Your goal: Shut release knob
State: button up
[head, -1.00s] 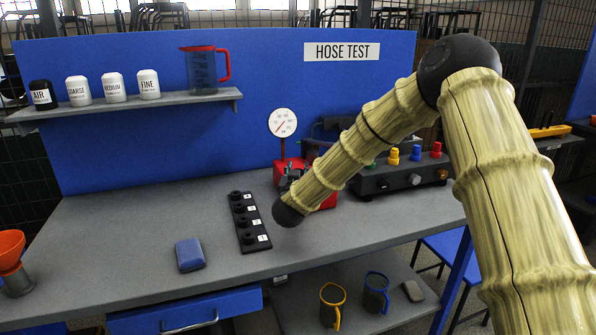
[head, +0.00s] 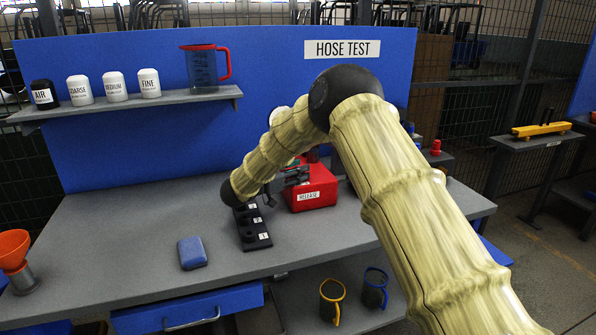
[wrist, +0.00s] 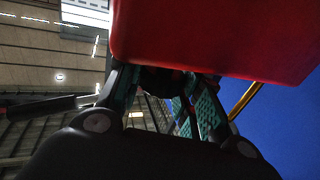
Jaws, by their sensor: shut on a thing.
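The red box (head: 318,192) with a RELEASE label stands on the grey bench, below the gauge. My gripper (head: 296,176) is at the left face of this box in the head view. In the wrist view the red box (wrist: 215,40) fills the upper part, and my gripper (wrist: 165,88) has its fingers close to it. A dark round knob (wrist: 162,80) shows between the fingers, at the edge of the box; my gripper is shut on it. The knob is mostly hidden, so how far it is turned cannot be told.
A black strip (head: 257,240) with numbered pegs lies beside the box, partly behind my arm. A blue pad (head: 192,253) lies to its left. A shelf (head: 140,108) holds labelled jars and a red-rimmed jug.

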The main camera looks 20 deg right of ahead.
jog(key=shift+w+r+m+g+h, duration=0.1)
jog(key=shift+m+g+h, duration=0.2)
jog(key=shift+m+g, duration=0.35)
jog(key=shift+g, duration=0.35)
jog(key=o, duration=1)
jog(key=shift+o, duration=0.2)
jog(key=v, duration=1.2)
